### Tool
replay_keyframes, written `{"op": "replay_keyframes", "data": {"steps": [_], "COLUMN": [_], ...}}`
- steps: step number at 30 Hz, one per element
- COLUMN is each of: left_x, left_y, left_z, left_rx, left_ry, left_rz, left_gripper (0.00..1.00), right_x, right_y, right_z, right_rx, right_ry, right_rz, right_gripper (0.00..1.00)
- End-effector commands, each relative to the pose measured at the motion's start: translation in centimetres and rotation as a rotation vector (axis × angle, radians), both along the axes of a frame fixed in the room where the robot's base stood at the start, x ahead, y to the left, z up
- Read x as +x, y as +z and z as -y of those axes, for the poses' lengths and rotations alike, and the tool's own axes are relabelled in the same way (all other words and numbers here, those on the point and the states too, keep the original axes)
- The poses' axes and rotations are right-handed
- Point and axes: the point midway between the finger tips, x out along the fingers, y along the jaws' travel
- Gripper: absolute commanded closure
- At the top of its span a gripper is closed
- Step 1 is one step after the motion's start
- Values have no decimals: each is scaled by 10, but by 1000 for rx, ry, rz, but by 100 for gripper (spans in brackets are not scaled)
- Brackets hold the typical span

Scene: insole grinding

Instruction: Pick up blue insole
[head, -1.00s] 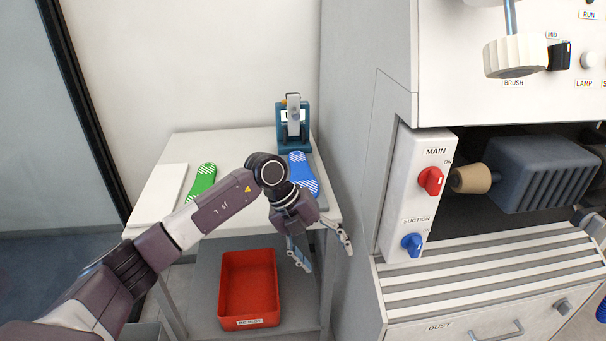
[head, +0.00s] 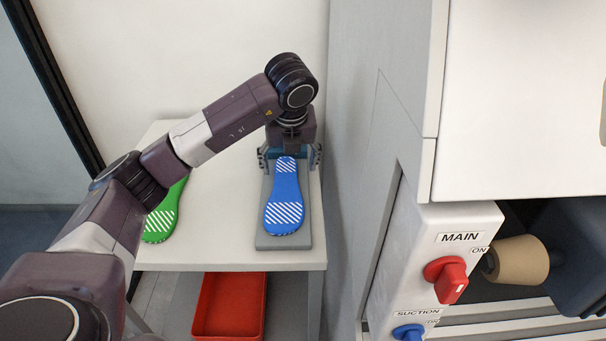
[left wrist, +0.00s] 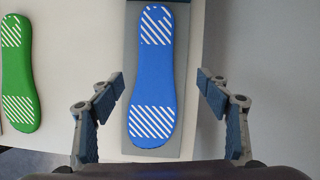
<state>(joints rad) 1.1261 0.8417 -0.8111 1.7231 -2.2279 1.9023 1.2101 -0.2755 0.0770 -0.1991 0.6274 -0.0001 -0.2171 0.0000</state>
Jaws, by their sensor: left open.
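The blue insole (head: 285,195) with white hatched patches lies flat on a grey base plate (head: 262,238) on the white table. In the left wrist view the blue insole (left wrist: 154,75) runs lengthwise up the middle. My left gripper (head: 289,158) is over the far end of the insole in the head view, its fingers spread to either side. In the left wrist view my left gripper (left wrist: 160,85) is open and empty, one finger left and one right of the insole, apart from it. My right gripper is not in view.
A green insole (head: 163,215) lies left on the white table (head: 215,235), partly behind my arm. A red bin (head: 228,305) sits below. The grinding machine (head: 460,215) with red and blue knobs stands close on the right.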

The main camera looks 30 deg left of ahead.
Motion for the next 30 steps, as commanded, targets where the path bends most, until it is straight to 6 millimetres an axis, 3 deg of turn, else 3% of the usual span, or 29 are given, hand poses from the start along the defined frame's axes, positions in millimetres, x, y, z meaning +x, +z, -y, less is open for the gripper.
{"op": "replay_keyframes", "data": {"steps": [4,10,14,18,24,28,30], "left_x": [2,8,10,16,19,19,19], "left_y": [-7,-27,-45,-64,-73,-72,-72], "left_z": [-3,-9,-15,-20,-22,-22,-22], "left_rx": [2,2,2,0,0,0,0], "left_ry": [3,2,3,3,1,1,1], "left_rz": [-1,-1,-6,-1,1,1,1], "left_gripper": [30,30,30,30,30,30,37], "right_x": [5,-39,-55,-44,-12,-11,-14], "right_y": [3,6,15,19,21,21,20], "right_z": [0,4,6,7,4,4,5], "right_rx": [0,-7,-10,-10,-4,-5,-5], "right_ry": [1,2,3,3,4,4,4], "right_rz": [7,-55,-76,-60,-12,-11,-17], "right_gripper": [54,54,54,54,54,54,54]}}
